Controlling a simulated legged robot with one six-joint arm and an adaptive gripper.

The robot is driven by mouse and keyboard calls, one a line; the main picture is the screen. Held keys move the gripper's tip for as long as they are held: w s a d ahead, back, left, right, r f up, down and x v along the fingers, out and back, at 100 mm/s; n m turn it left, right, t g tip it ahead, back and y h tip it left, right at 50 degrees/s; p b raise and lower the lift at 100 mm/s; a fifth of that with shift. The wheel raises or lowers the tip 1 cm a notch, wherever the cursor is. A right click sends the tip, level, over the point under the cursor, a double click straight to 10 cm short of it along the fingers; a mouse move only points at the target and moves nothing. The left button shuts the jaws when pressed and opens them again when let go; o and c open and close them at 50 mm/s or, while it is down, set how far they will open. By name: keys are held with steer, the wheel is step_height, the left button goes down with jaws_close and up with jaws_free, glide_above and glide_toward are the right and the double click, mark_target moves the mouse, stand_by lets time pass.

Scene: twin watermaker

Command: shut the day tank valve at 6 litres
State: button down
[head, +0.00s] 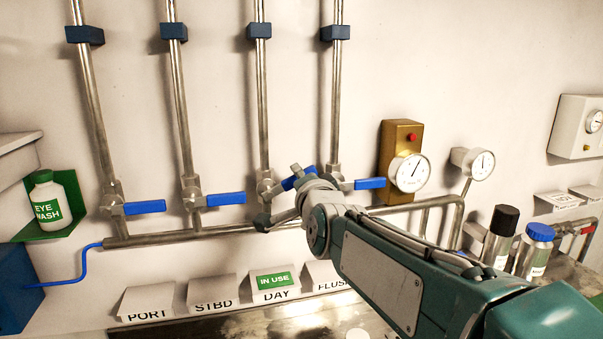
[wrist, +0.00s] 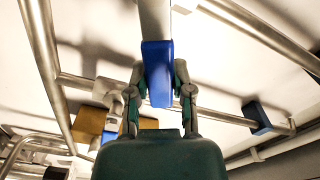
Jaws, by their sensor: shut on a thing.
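The day valve (head: 265,187) is third from the left, above the DAY label (head: 275,292), which carries a green IN USE sign (head: 273,280). Its blue handle (head: 297,179) points right and slightly up, partly hidden by my gripper (head: 281,196). In the wrist view the blue handle (wrist: 157,85) sits between the two fingers of my gripper (wrist: 158,72), which is shut on it. A round dial gauge (head: 410,173) on a brass plate with a red button is to the right; its reading is too small to tell.
The port (head: 145,207), starboard (head: 226,198) and flush (head: 370,184) valve handles are blue and lie roughly level. A second gauge (head: 483,164) is farther right. A dark-capped bottle (head: 500,235) and a blue-capped bottle (head: 534,252) stand at lower right. An eyewash bottle (head: 46,199) is at left.

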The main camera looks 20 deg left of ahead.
steer(key=shift+w+d+f+m, duration=0.15)
steer(key=shift+f+m, duration=0.65)
steer(key=shift+m, duration=0.4)
steer(key=shift+w+d+f+m, duration=0.1)
steer(key=shift+f+m, duration=0.7)
steer(key=shift+m, duration=0.4)
steer(key=shift+f, duration=0.15)
steer(key=shift+c, duration=2.4)
jaws_free()
steer(key=shift+r, duration=0.2)
steer(key=v, duration=1.2)
steer(key=shift+a+f, duration=0.1)
